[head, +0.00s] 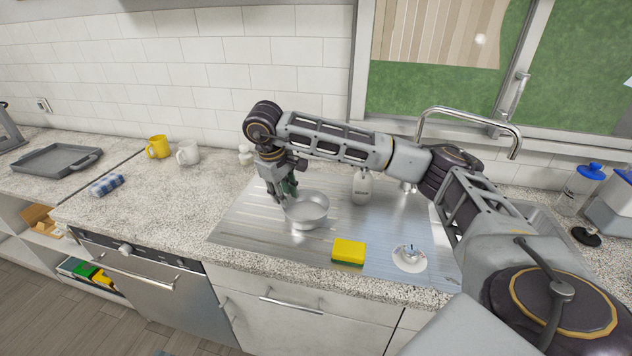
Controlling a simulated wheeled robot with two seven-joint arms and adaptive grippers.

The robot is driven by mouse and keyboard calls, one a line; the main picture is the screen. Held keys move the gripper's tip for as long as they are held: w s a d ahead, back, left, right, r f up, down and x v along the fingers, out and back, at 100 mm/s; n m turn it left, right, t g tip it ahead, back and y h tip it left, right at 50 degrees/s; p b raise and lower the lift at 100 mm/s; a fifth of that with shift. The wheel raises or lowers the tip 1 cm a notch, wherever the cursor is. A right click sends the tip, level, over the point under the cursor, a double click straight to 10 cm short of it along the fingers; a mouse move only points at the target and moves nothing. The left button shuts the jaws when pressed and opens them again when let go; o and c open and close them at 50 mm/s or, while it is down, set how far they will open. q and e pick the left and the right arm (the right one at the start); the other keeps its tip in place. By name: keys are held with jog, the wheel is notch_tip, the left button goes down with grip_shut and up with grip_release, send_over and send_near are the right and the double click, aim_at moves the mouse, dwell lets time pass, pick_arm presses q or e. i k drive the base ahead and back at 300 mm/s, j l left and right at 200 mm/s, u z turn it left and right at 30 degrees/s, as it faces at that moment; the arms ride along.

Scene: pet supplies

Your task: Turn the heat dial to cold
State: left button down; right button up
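A round silver knob (125,250) sits on the dark control panel of the built-in appliance at lower left; I take it for the heat dial, but its markings are too small to read. My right arm reaches in from the right across the sink. My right gripper (284,190) points down at the rear left rim of a metal bowl (307,211), well to the right of the knob. Its fingers are partly hidden and small, so I cannot tell whether they are open or touch the bowl. My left gripper is out of view.
A yellow sponge (348,251) and a small round white dish (409,259) lie on the steel drainboard (240,228). A white bottle (362,187) stands behind. Mugs (158,147) and a checked cloth (106,185) are on the left counter. The front counter above the knob is clear.

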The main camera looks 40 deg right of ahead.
aim_at(411, 254)
jog(key=z, duration=1.9)
